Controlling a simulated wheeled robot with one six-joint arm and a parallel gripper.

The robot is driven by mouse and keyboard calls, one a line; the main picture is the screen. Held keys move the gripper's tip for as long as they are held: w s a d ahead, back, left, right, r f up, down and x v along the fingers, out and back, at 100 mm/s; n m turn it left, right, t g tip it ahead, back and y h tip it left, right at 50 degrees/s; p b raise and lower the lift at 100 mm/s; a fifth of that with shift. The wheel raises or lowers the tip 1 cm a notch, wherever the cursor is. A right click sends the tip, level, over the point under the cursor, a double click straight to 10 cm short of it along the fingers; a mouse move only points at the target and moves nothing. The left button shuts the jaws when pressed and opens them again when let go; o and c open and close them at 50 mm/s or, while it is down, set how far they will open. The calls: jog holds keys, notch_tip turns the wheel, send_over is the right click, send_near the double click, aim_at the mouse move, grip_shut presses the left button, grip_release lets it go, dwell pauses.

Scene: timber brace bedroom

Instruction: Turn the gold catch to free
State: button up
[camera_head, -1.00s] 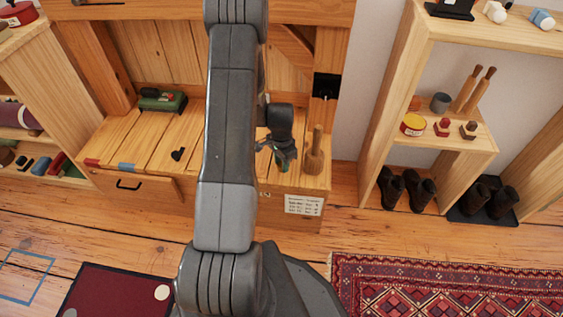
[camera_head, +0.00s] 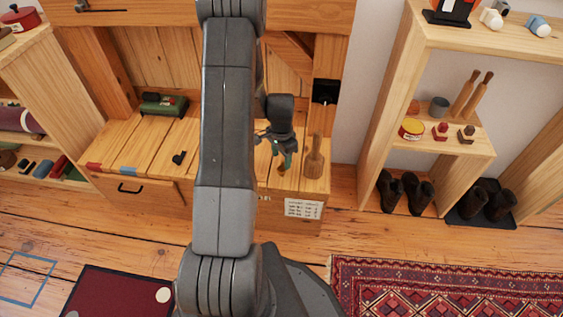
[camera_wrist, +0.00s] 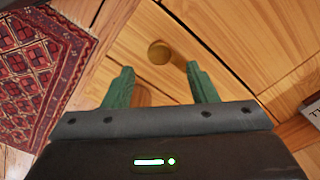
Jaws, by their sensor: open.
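My gripper (camera_head: 277,152) hangs over the right part of the wooden bench (camera_head: 222,150), just left of an upright wooden mallet-like object (camera_head: 314,160). In the wrist view, my gripper (camera_wrist: 162,88) has its green fingers wide apart with nothing held between them. A round brownish-gold knob (camera_wrist: 160,52) shows just beyond the fingertips, above pale planks. I cannot tell whether it is the gold catch or the end of the wooden object's handle. No other gold catch can be made out. My arm hides part of the bench.
A green box-like object (camera_head: 164,104) and a small black piece (camera_head: 179,157) are on the bench. A black plate (camera_head: 326,91) is on the right post. A shelf with boots (camera_head: 405,190) stands right. A patterned rug (camera_head: 450,285) lies in front.

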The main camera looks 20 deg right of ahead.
aim_at(282, 169)
notch_tip(282, 169, up, 8)
jog(key=p, duration=0.2)
jog(key=shift+r, duration=0.25)
jog(key=shift+f, duration=0.1)
notch_tip(282, 169, down, 14)
jog(key=b, duration=0.4)
jog(key=shift+r, duration=0.2)
